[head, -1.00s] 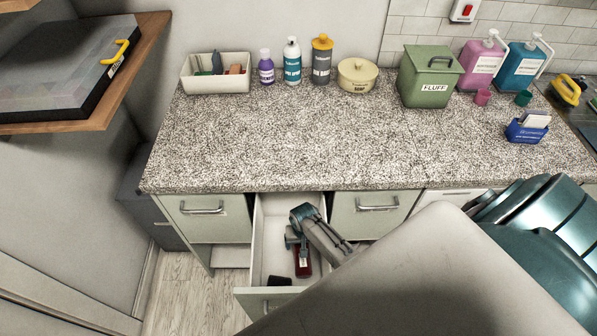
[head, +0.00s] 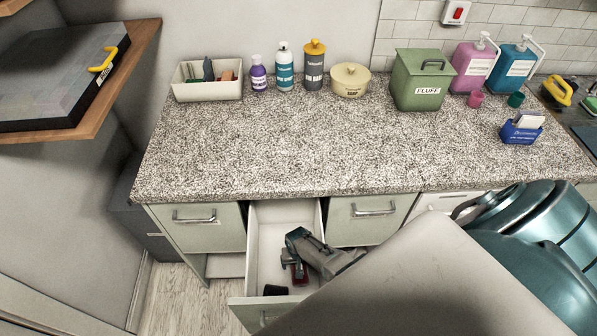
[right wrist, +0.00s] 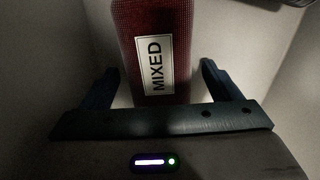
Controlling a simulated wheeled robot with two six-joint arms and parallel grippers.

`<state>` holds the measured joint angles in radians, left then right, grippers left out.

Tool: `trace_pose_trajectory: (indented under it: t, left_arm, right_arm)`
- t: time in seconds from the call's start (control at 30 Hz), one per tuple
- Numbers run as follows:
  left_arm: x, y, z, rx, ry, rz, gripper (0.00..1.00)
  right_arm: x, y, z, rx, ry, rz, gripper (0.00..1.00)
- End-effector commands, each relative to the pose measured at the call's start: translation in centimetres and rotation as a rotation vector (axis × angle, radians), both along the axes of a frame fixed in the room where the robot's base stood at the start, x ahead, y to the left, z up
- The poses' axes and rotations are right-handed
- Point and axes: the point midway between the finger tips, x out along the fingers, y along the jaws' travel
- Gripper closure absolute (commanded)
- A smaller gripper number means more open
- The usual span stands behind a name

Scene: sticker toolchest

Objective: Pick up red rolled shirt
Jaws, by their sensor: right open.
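The red rolled shirt (right wrist: 184,55) lies in the open drawer (head: 260,232) and carries a white label reading MIXED. In the right wrist view it stands between the two fingers of my right gripper (right wrist: 165,88), with a gap on each side. My right gripper is open around its near end. In the head view my right gripper (head: 297,270) reaches down into the drawer, and only a small part of the red shirt (head: 302,275) shows beside it. The rest is hidden by the gripper and arm. My left gripper is not in view.
A small black item (head: 275,290) lies at the drawer's front. The drawer walls stand close around my gripper. The speckled counter (head: 300,145) above holds a white bin (head: 207,91), bottles, a cream pot (head: 350,80) and a green FLUFF box (head: 420,80) along its back.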

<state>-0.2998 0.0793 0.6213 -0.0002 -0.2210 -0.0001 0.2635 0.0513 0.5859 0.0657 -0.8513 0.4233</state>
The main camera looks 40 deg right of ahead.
Motion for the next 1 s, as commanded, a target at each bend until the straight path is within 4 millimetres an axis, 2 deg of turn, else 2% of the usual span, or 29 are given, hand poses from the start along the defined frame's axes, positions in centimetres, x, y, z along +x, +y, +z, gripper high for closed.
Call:
trace_pose_trajectory:
  t: [0.07, 0.33, 0.6, 1.0]
  left_arm:
    - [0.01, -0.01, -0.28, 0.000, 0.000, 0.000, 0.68]
    - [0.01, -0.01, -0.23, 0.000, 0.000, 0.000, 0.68]
    - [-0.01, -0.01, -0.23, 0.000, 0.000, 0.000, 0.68]
    - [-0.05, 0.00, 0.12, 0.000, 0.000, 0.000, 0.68]
  right_arm:
    - [-0.03, 0.01, -0.52, 0.000, 0.000, 0.000, 0.16]
    - [-0.02, 0.01, -0.54, 0.000, -0.001, 0.000, 0.16]
    - [-0.03, -0.01, -0.53, 0.000, 0.000, 0.000, 0.68]
    - [0.00, -0.02, 0.07, 0.000, -0.001, 0.000, 0.69]
